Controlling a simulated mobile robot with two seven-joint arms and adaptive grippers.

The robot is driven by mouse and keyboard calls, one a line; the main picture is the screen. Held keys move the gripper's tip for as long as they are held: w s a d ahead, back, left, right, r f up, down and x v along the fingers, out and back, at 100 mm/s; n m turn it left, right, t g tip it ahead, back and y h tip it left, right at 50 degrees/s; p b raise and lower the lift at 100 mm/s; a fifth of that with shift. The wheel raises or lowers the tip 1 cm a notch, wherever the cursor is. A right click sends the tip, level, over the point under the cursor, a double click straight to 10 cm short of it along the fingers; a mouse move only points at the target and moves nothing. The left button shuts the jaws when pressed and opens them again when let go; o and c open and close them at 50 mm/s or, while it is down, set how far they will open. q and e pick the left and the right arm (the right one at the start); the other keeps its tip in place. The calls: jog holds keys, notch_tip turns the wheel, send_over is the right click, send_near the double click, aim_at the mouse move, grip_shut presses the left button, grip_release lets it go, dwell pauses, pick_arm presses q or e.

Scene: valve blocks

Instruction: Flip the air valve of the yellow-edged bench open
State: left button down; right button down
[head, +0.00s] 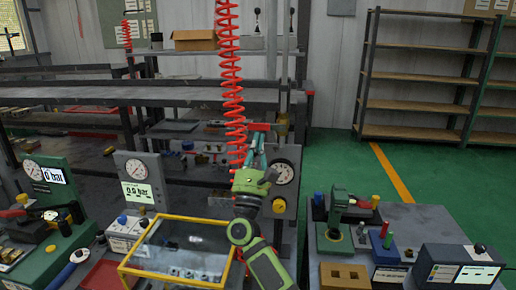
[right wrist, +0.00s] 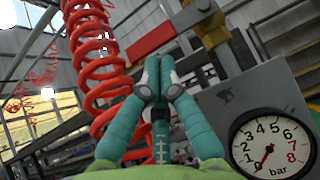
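My right gripper (head: 257,140) is raised in front of a grey panel, with its arm coming up from below. In the right wrist view its green fingers (right wrist: 160,78) meet at the tips, with nothing visible between them. A red lever bar (right wrist: 152,40) lies beyond and above the tips, beside a dark fitting; I cannot tell whether it touches them. The lever shows small and red behind the gripper in the head view (head: 260,127). A round gauge (head: 283,172) on the panel reads near zero. A yellow-edged frame (head: 170,275) stands at lower centre. My left gripper is out of view.
A red coiled hose (head: 231,75) hangs close to my right gripper. A display (head: 139,192) reads 0.0 bar. Another bench with a green press (head: 335,225) and coloured parts stands at right. Green floor (head: 430,170) is clear behind it, before empty shelves (head: 420,90).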

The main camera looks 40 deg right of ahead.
jog(key=r+m+g+h+b, duration=0.1)
jog(key=m+g+b, duration=0.3)
jog(key=m, duration=0.1)
jog(key=r+m+g+b, duration=0.1)
jog(key=m+g+b, duration=0.3)
jog(key=m+b, duration=0.1)
jog(key=w+a+r+m+g+h+b, duration=0.1)
jog(key=r+m+g+b, duration=0.1)
jog(key=m+g+b, duration=0.3)
jog(key=shift+h, duration=0.3)
notch_tip(320, 180, up, 6)
jog(key=m+g+y+p, duration=0.3)
jog(key=m+g+y, duration=0.25)
jog(key=m, duration=0.45)
send_over(255, 125)
jog(key=s, duration=0.2)
jog(key=shift+s+d+t+y, duration=0.2)
jog(key=shift+d+t+y, duration=0.15)
jog(key=shift+t+y, duration=0.1)
jog(key=shift+s+d+m, duration=0.1)
jog(key=shift+m, duration=0.3)
